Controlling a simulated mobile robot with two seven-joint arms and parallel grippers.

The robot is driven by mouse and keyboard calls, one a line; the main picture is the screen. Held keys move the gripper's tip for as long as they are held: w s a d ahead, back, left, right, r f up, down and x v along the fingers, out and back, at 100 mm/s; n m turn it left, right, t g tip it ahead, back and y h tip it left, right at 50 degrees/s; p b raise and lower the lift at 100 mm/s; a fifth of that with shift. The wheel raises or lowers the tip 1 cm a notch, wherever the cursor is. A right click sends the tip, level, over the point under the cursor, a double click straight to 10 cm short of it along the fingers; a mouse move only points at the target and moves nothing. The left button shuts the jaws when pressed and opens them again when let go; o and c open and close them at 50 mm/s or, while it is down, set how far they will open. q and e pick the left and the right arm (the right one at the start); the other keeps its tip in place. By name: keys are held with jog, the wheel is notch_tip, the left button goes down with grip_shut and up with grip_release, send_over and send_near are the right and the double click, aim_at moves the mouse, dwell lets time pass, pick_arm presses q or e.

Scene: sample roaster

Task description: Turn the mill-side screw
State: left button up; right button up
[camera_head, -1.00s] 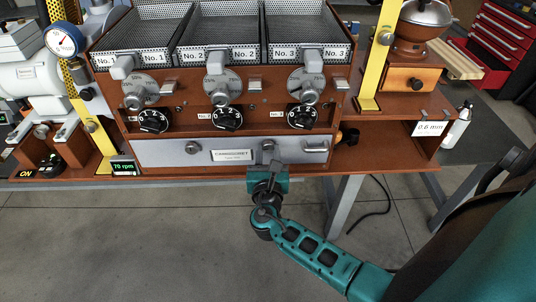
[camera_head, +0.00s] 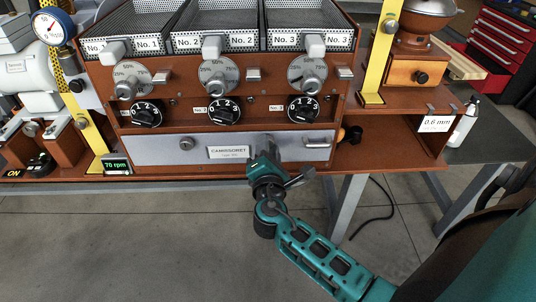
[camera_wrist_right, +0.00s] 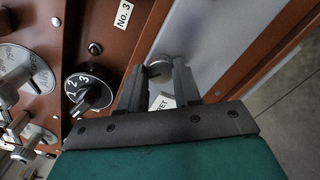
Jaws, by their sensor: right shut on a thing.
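The mill-side screw (camera_wrist_right: 158,66) is a round metal knob on the grey front panel (camera_head: 290,141), right of the label plate reading CAMHEGUNET (camera_head: 228,152). In the wrist view it sits between the tips of my right gripper (camera_wrist_right: 157,78), whose two dark fingers are shut on it. In the head view my right gripper (camera_head: 267,150) reaches up to the panel from below, rolled at a slant, and largely hides the screw. The other screw (camera_head: 186,143) stands free at the panel's left. The coffee mill (camera_head: 415,70) is at the right. My left gripper is out of view.
A metal handle (camera_head: 320,142) sits on the panel close to the right of my gripper. Black numbered dials (camera_head: 303,110) and grey percent dials line the board above. A 70 rpm display (camera_head: 116,166) is at the left. Open floor lies below the bench.

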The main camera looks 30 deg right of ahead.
jog(key=shift+m+y+b, duration=0.3)
jog(key=shift+m+b, duration=2.65)
jog(key=shift+m, duration=1.55)
jog(key=o, duration=1.1)
jog(key=shift+c, duration=0.2)
